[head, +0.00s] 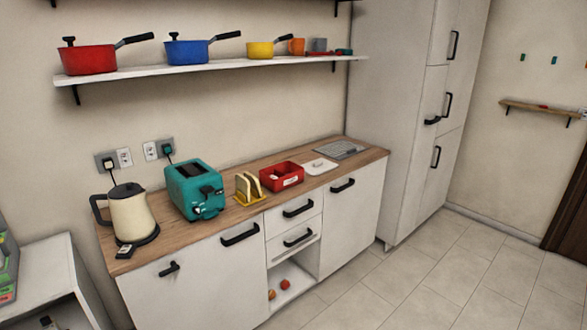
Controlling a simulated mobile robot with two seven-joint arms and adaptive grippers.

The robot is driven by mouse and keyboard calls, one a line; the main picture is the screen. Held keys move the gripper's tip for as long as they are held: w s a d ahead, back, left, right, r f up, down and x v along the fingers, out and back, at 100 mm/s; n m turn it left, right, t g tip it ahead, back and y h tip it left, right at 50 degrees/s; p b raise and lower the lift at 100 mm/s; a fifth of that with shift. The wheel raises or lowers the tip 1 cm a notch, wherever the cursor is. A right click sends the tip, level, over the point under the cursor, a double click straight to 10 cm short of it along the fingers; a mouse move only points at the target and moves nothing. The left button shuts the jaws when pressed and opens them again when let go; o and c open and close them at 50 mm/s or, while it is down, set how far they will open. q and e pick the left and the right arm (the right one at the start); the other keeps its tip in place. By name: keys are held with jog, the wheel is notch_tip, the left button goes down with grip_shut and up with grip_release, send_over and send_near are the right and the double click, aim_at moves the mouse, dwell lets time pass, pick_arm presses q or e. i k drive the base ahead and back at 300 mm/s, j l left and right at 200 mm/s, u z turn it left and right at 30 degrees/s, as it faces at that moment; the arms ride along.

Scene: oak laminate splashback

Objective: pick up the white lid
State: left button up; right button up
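The white lid (314,169) lies flat on the wooden countertop, toward its right end. It looks like a flat white rectangle with a small raised grip on top. It sits between an open red box (281,177) on its left and a grey ribbed panel (342,150) on its right. Neither of my grippers shows in the head view.
The wooden countertop (237,213) also bears a cream kettle (132,215), a teal toaster (195,190) and a toast rack (247,188). A shelf (205,68) with pots hangs above. A tall white cabinet (390,120) stands at the right end. The tiled floor (420,285) in front is clear.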

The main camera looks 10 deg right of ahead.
aim_at(320, 166)
jog(key=i+l+u, duration=0.2)
jog(key=u, duration=0.3)
jog(key=i+l+u, duration=0.15)
jog(key=l+u, duration=0.35)
jog(key=i+l+u, duration=0.2)
jog(key=l, duration=0.3)
jog(key=l+u, duration=0.2)
jog(key=l, duration=0.3)
jog(key=i+l, duration=0.1)
jog(key=l, duration=0.65)
jog(key=l+u, duration=0.1)
jog(key=l, duration=0.65)
jog(key=i+l, duration=0.15)
jog(key=l, duration=0.6)
